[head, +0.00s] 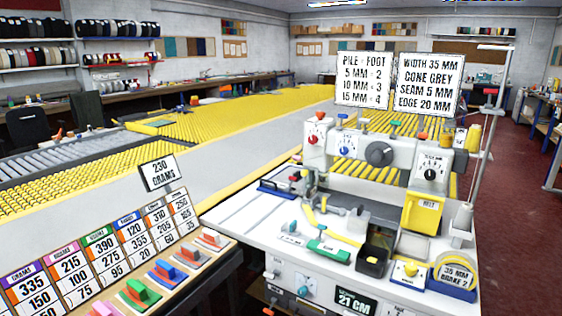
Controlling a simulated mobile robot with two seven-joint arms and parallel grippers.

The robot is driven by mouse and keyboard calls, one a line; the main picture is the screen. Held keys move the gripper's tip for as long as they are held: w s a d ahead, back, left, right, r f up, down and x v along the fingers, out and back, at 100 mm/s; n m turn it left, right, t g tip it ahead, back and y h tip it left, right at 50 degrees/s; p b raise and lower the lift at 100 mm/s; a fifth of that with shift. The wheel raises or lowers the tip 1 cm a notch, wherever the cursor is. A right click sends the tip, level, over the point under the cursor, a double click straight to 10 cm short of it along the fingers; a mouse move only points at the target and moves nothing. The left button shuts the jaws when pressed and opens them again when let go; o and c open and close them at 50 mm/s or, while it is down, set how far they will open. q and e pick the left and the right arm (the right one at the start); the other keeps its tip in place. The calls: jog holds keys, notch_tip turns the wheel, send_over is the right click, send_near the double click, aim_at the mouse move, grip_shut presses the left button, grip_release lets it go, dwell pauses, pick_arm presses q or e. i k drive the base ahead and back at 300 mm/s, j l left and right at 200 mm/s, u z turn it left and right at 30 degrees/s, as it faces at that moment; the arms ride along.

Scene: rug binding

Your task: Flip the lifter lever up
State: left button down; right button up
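A white binding machine (380,155) stands on a white worktable (240,215) at the right of the middle. Its front carries dials, one large dark knob (379,154) and a yellow panel (422,213). Several small coloured levers or knobs show: a teal one (295,226) on a labelled plate, a green one (330,248) at the table's front, and a red-topped one (294,178) at the left. The labels are too small to read, so I cannot tell which is the lifter lever or how it stands. Neither of my grippers is in view.
A black bin (373,261), a yellow tape roll (457,272) in a blue holder and a thread cone (462,220) crowd the table's right. A sloped board of number cards (95,255) with coloured blocks stands at front left. The table's left part is clear.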

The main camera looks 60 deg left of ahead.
aim_at(297, 157)
jog(key=u, duration=1.85)
jog(key=i+u, duration=0.65)
jog(key=u, duration=0.2)
